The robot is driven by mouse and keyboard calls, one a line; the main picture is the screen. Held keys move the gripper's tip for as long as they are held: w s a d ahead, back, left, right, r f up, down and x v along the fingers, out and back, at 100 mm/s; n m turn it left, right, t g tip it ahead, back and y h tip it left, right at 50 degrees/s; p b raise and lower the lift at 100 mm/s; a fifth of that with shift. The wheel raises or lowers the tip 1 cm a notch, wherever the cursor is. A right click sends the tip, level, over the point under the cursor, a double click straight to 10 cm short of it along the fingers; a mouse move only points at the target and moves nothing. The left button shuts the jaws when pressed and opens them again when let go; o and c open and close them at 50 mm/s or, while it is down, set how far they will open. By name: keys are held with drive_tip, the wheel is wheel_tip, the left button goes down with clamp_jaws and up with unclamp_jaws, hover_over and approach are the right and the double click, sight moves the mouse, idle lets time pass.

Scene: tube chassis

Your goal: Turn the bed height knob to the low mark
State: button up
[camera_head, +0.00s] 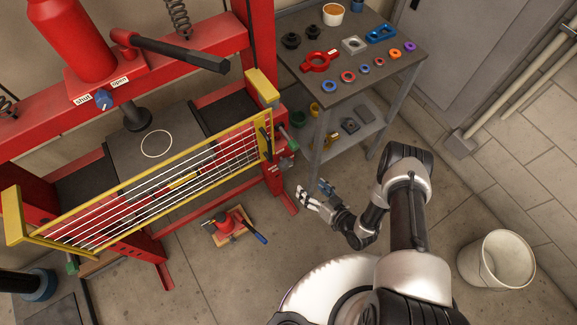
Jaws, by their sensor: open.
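A red shop press (190,38) with a yellow-framed guard (180,180) stands on the left. At its right post, beside the guard's end, are small dark and green knob-like parts (284,142) with tiny pale marks that I cannot read. I cannot tell which of them is the bed height knob or where it points. A separate blue knob (103,99) sits on the upper beam between "shut" and "open" labels. My gripper (313,191) is open and empty. It hangs low, right of the press post and below the small parts, apart from them.
A grey cart (345,85) with rings, blocks and a red part stands right behind the press post. A white bucket (497,260) is at the right. Floor around my gripper is clear.

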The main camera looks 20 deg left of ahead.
sight(287, 166)
drive_tip(key=b+x, duration=0.6)
drive_tip(key=x, duration=1.1)
drive_tip(key=shift+w+a+f, duration=0.1)
drive_tip(key=c, duration=1.1)
